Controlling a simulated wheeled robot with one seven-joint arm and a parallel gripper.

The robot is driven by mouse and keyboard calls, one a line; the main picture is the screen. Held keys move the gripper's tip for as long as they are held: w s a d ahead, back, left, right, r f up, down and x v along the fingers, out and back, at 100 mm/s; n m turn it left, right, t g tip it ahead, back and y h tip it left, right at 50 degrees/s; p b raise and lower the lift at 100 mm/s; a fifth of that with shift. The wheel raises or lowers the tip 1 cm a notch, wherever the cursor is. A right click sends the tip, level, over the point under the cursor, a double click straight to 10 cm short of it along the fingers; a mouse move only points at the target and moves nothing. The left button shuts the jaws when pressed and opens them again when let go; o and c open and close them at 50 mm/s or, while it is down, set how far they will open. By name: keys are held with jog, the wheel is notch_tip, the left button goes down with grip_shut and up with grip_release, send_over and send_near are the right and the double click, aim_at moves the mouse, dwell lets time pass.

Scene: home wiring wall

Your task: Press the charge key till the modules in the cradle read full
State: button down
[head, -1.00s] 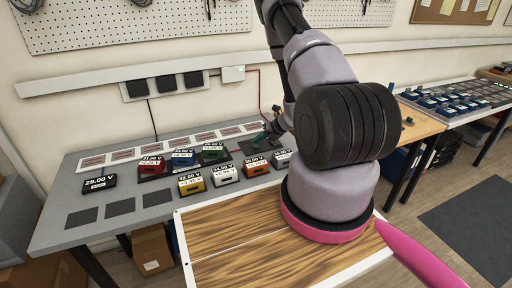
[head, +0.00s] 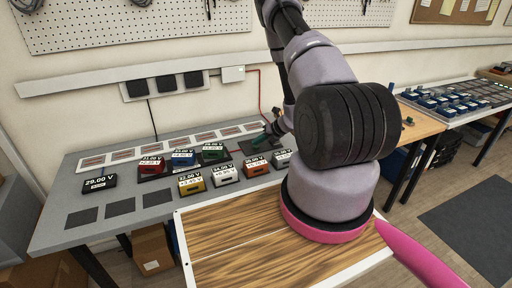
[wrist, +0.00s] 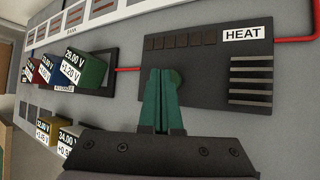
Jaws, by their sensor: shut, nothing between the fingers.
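The cradle, a black tray (wrist: 112,68), holds a red module (head: 152,167), a blue module (head: 183,158) and a green module (head: 213,153), each with a white voltage label. In the wrist view the green module (wrist: 94,70) appears to read 29.00 V. A dark panel labelled HEAT (wrist: 208,68) has a row of dull brown segments and a round green key (wrist: 177,79). My gripper (wrist: 161,72) is shut and empty, with its teal fingertips at the key, partly covering it. Contact cannot be told. In the head view my gripper (head: 259,139) is small beside the panel.
Yellow (head: 192,185), white (head: 225,175) and orange (head: 256,167) modules stand along the front of the grey bench (head: 70,240). A black block (head: 99,185) reading 29.00 V stands at left. Empty dark pads (head: 120,207) lie at front left. A red cable (wrist: 130,69) joins panel and tray.

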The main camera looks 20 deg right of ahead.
aim_at(258, 147)
jog(key=shift+f, duration=0.45)
dwell(0.6)
jog(key=shift+r, duration=0.85)
jog(key=shift+r, duration=0.1)
jog(key=shift+r, duration=2.4)
